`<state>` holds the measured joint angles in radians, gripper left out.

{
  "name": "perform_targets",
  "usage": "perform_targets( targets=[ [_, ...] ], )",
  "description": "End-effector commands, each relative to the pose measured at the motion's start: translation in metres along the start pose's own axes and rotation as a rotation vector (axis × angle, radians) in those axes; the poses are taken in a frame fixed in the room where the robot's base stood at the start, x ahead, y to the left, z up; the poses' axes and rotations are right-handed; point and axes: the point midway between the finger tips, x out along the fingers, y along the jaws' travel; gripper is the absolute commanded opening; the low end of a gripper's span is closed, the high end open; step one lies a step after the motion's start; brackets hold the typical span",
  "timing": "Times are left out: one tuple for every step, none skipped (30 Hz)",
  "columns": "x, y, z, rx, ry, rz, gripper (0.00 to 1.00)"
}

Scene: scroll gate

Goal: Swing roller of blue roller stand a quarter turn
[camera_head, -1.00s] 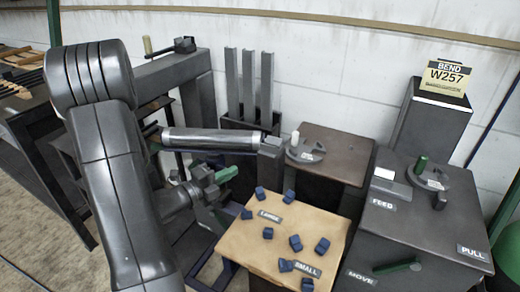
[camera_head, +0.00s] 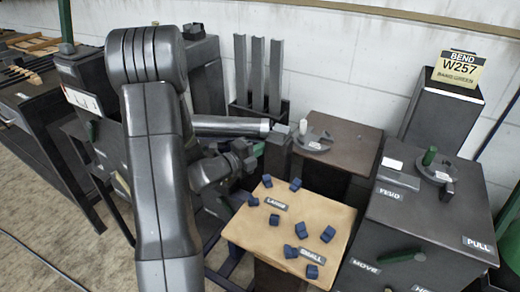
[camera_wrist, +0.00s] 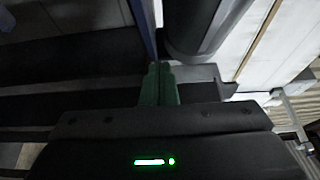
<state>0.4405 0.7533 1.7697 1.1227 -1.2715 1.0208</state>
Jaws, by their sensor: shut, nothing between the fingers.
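The roller (camera_head: 232,126) is a grey cylinder in the head view, lying roughly level. Its right end meets a dark block, and its left part is hidden behind my arm. My gripper (camera_head: 258,149) is just below the roller in the head view, mostly hidden by my arm, with a green fingertip showing. In the wrist view, my gripper's green fingers (camera_wrist: 158,84) are together and empty. The dark roller (camera_wrist: 200,25) is just beyond their tips, with a thin blue bar (camera_wrist: 143,25) to its left. Contact cannot be told.
A tan-topped table (camera_head: 310,215) with several blue blocks stands right of my gripper. A brown-topped table (camera_head: 350,140) and three grey uprights (camera_head: 258,75) stand behind. A dark cabinet (camera_head: 400,235) with green handles is at the right. Open floor lies at lower left.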

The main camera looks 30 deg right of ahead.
Motion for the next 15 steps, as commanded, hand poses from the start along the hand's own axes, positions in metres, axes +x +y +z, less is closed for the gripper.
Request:
perform_targets(
  targets=[
    [0.0,0.0,0.0,0.0,0.0,0.0,0.0],
    [0.0,0.0,0.0,0.0,0.0,0.0,0.0],
    [0.0,0.0,0.0,0.0,0.0,0.0,0.0],
    [0.0,0.0,0.0,0.0,0.0,0.0,0.0],
    [0.0,0.0,0.0,0.0,-0.001,0.0,0.0],
    [0.001,0.001,0.0,0.001,-0.005,0.0,0.0],
    [0.001,0.002,0.001,0.002,-0.01,-0.001,0.0],
    [0.003,0.002,0.001,0.003,-0.018,-0.001,0.0],
    [0.005,0.003,0.002,0.004,-0.033,-0.001,0.0],
    [0.006,0.004,0.003,0.004,-0.045,-0.001,0.0],
    [0.008,0.004,0.004,0.004,-0.058,-0.001,0.0],
    [0.01,0.004,0.005,0.004,-0.075,-0.001,0.0],
    [0.012,0.004,0.006,0.004,-0.087,-0.002,0.0],
    [0.013,0.004,0.007,0.004,-0.097,-0.001,0.0],
    [0.015,0.003,0.008,0.003,-0.11,-0.001,0.0]
  ],
)
